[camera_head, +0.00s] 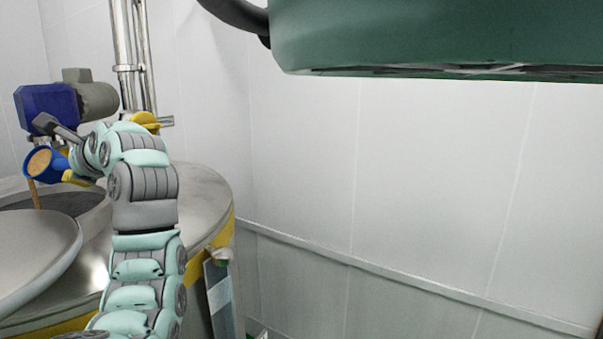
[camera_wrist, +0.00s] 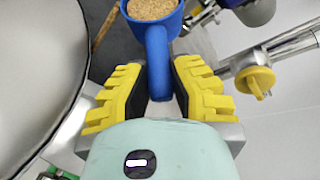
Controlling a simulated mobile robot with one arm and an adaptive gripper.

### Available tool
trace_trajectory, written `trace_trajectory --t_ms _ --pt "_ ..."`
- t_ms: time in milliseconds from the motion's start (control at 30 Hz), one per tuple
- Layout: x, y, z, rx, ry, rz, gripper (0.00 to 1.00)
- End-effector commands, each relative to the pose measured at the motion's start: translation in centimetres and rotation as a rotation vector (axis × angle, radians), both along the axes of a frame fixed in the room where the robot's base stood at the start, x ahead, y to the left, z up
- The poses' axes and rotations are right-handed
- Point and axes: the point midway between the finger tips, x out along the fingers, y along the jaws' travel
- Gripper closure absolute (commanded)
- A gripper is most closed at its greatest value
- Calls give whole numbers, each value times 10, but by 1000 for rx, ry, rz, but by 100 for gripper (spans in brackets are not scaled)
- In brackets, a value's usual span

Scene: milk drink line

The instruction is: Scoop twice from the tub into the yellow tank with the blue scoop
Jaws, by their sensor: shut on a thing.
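My gripper (camera_head: 77,178) is shut on the handle of the blue scoop (camera_head: 58,162); its yellow fingers sit either side of the handle in the wrist view (camera_wrist: 159,82). The scoop (camera_wrist: 156,38) holds grainy brown powder (camera_wrist: 151,9). In the head view the scoop is tilted above the dark opening (camera_head: 72,204) in the steel top of the yellow tank (camera_head: 195,190). A thin brown streak (camera_head: 36,194), which looks like falling powder, runs down from the scoop to the opening. It also shows in the wrist view (camera_wrist: 104,27). The tub is not in view.
A round steel lid (camera_head: 35,255) stands raised at the left, close to my arm. A blue and grey motor (camera_head: 48,105) and steel pipes (camera_head: 128,70) stand behind the scoop. A yellow valve handle (camera_head: 144,120) is near my wrist. A green body (camera_head: 440,40) hangs at upper right.

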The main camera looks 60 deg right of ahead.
Motion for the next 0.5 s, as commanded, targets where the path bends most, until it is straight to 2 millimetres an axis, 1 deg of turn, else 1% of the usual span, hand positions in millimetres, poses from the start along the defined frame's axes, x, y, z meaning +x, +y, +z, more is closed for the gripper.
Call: trace_trajectory --t_ms 33,500 --pt "0 1 -3 -16 -9 2 100" --pt "0 1 -6 -159 -80 1 100"
